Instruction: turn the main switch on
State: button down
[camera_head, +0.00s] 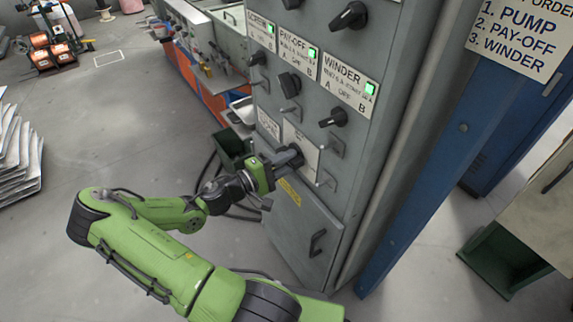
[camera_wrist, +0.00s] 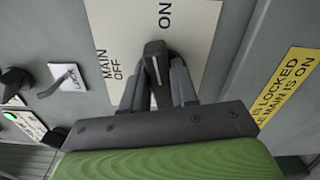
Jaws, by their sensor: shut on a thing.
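The main switch is a black knob (camera_wrist: 154,50) on a white plate (camera_wrist: 205,20) marked "MAIN OFF" and "ON". My gripper (camera_wrist: 157,85) is shut on this knob, one finger on each side. In the head view my gripper (camera_head: 284,165) reaches the plate (camera_head: 308,150) on the lower front of the grey cabinet (camera_head: 385,85). The fingers partly hide the knob, and I cannot tell surely which mark it points to.
Above are black selector knobs for the pay-off (camera_head: 289,83) and winder (camera_head: 338,117), with lit green lamps. A small lever (camera_wrist: 55,87) stands by a "LOCK" plate. A yellow label (camera_wrist: 288,88) and a door handle (camera_head: 317,243) are nearby. A blue post (camera_head: 440,160) stands right.

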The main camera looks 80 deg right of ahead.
jog(key=shift+f+m+b, duration=0.25)
jog(key=shift+m+b, duration=0.45)
jog(key=shift+m, duration=0.5)
jog(key=c, duration=1)
grip_release()
jog(key=shift+o, duration=0.2)
jog(key=p+v, duration=0.2)
jog(key=v, duration=1.3)
jog(key=shift+w+a, duration=0.3)
